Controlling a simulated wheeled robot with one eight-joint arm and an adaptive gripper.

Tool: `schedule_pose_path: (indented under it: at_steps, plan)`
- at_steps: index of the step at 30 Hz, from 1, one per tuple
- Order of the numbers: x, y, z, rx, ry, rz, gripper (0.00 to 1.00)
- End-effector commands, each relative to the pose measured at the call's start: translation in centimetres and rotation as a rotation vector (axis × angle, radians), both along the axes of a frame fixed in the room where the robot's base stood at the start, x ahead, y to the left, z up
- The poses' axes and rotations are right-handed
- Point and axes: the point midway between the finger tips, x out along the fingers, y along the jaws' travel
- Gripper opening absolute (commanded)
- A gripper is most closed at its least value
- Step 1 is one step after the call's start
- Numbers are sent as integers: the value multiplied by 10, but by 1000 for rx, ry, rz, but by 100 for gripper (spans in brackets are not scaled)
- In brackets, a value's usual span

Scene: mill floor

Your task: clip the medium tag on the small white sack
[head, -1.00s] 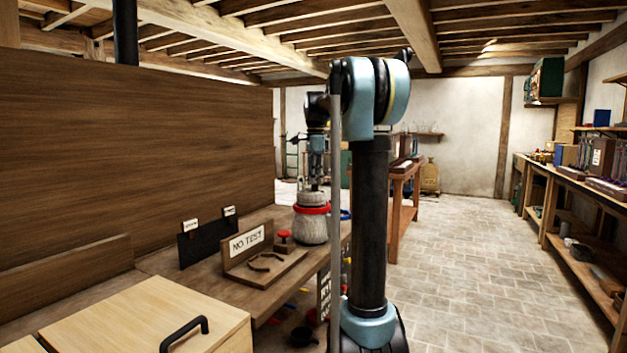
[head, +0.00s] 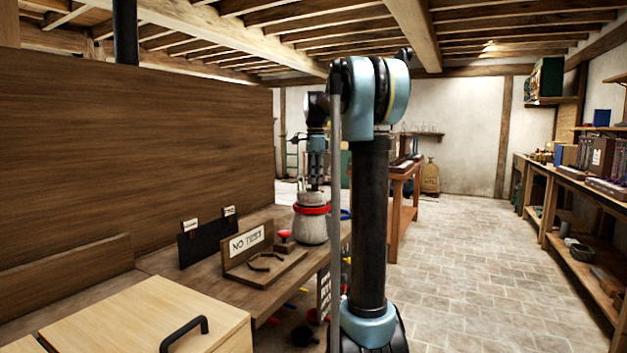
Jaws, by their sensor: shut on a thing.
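A small pale, whitish sack (head: 311,230) stands on the wooden bench, upright. A red ring-shaped clip (head: 312,209) is around its neck. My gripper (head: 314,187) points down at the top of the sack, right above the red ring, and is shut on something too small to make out. I cannot tell whether it holds the ring or the sack's top. Two small white labels stand on a dark board (head: 206,242) to the left. Which thing is the medium tag I cannot tell.
A wooden stand with a "NO TEST" sign (head: 251,242) and a red knob (head: 283,235) are just left of the sack. A blue ring (head: 345,214) lies behind it at right. A light wooden box with a black handle (head: 184,332) is in front. The stone floor at right is clear.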

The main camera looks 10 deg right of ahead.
Motion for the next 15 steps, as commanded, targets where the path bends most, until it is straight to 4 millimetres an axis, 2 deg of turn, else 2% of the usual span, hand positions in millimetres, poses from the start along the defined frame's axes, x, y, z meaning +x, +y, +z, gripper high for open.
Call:
schedule_pose_path:
  at_steps: [15]
  plan:
    - [0,0,-12,0,0,0,0]
